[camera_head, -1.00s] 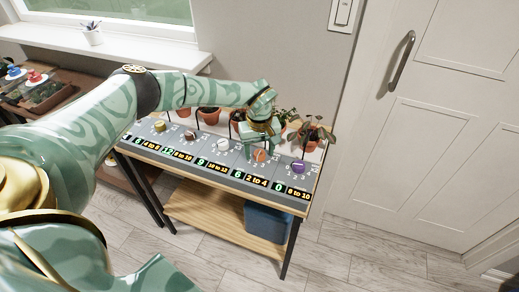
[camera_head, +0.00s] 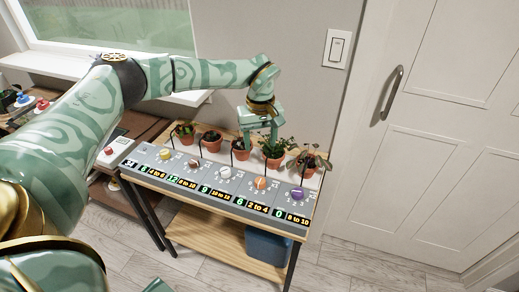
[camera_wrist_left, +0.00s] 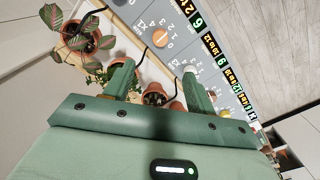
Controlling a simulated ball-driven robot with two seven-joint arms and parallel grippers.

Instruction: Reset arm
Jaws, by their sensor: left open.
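My left gripper (camera_head: 259,142) is open and empty, pointing down above the row of potted plants at the back of the plant table (camera_head: 200,262). In the left wrist view its two fingers (camera_wrist_left: 160,68) are spread apart with nothing between them. The control panel (camera_head: 218,188) lies in front of the pots, below and nearer than the gripper. The orange knob (camera_head: 260,183) and the purple knob (camera_head: 297,194) are clear of the fingers. My left arm reaches in from the left. My right gripper is not in view.
Several potted plants, including one at the right end (camera_head: 310,160), stand close beneath the gripper. Black tubes rise behind the panel. A blue bin (camera_head: 268,246) sits on the lower shelf. A white door (camera_head: 430,140) is at the right, and a window sill (camera_head: 60,66) at the left.

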